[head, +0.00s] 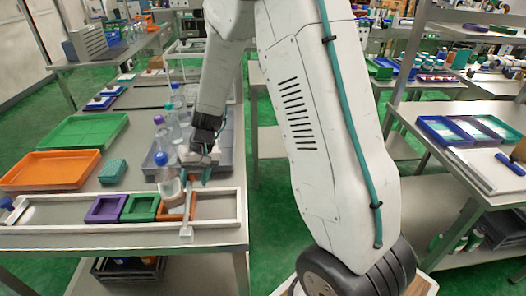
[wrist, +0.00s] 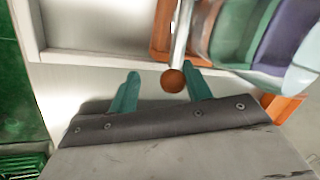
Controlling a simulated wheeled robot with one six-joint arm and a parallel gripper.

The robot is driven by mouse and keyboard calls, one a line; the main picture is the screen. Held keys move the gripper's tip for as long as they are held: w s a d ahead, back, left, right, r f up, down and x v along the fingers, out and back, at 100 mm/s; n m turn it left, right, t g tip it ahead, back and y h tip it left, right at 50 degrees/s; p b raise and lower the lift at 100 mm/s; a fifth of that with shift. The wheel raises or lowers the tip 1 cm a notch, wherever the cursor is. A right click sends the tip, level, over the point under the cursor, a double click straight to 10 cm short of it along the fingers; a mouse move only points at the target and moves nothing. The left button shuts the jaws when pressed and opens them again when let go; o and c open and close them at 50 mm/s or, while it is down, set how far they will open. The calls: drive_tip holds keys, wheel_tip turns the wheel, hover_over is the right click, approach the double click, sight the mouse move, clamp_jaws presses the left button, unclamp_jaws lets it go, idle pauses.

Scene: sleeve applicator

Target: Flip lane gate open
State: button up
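The lane gate is a thin pale bar (head: 188,213) near the right part of the white-railed lane (head: 218,240). It runs across the lane towards the front rail. In the wrist view, a metal bar (wrist: 181,38) ends in a round brown knob (wrist: 173,81), which appears to be part of the gate. My gripper (head: 195,178) points down at the lane's back side. Its teal fingers also show in the wrist view (wrist: 164,80), spread apart with the knob between their tips, closer to the right finger. I see no clear contact.
Purple (head: 105,209), green (head: 141,207) and orange (head: 206,205) square frames sit in the lane. A clear bottle (head: 169,185) stands close to my gripper, with more bottles behind. A teal block (head: 113,171), orange tray (head: 50,170) and green tray (head: 84,131) lie left.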

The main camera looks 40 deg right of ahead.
drive_tip(key=shift+r, duration=0.7)
drive_tip(key=s+d+r+n, duration=0.1)
drive_tip(key=s+r, duration=0.3)
drive_tip(key=r, duration=0.3)
drive_tip(key=s+r, duration=0.4)
drive_tip(key=r, duration=0.3)
drive_tip(key=s+r+h, duration=0.1)
drive_tip(key=s+r, duration=0.2)
drive_tip(key=s, duration=0.6)
drive_tip(key=s+r+h, duration=0.2)
drive_tip(key=s+r, duration=0.2)
drive_tip(key=s, duration=0.5)
drive_tip(key=shift+d+r+n+t, duration=0.25)
drive_tip(key=shift+d+n+t, duration=0.05)
drive_tip(key=shift+d+n, duration=0.1)
drive_tip(key=shift+s, duration=0.1)
